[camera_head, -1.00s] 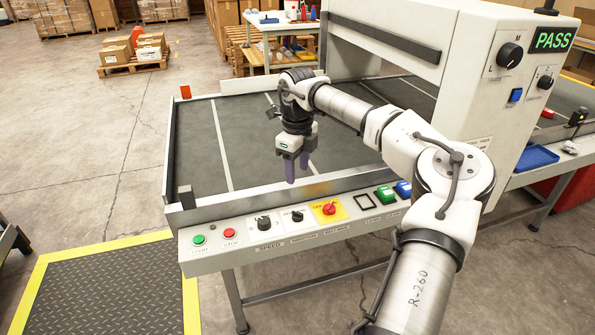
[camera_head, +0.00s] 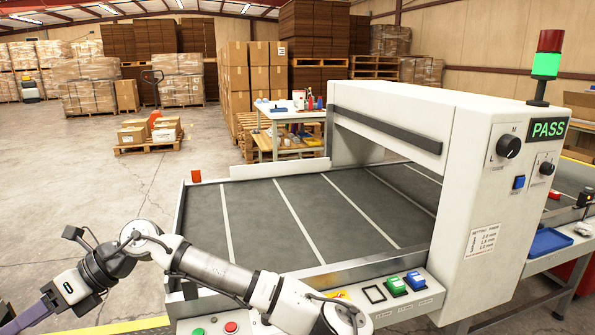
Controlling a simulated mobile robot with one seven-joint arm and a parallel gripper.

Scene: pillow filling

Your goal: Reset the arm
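My arm (camera_head: 205,268) is bent low across the lower left of the head view. It reaches left, past the front left corner of the machine. My gripper (camera_head: 22,319) is at the bottom left edge of the picture, over the floor and apart from the machine. Part of a purple finger shows there, partly cut off by the picture's edge. Its opening cannot be made out. I see nothing held in it.
The conveyor belt (camera_head: 262,215) is bare. The machine housing (camera_head: 395,140) shows PASS and a lit green lamp (camera_head: 546,65). Green and red buttons (camera_head: 231,327) sit close to my arm. A worktable (camera_head: 290,118) and stacked boxes stand behind. Floor at left is open.

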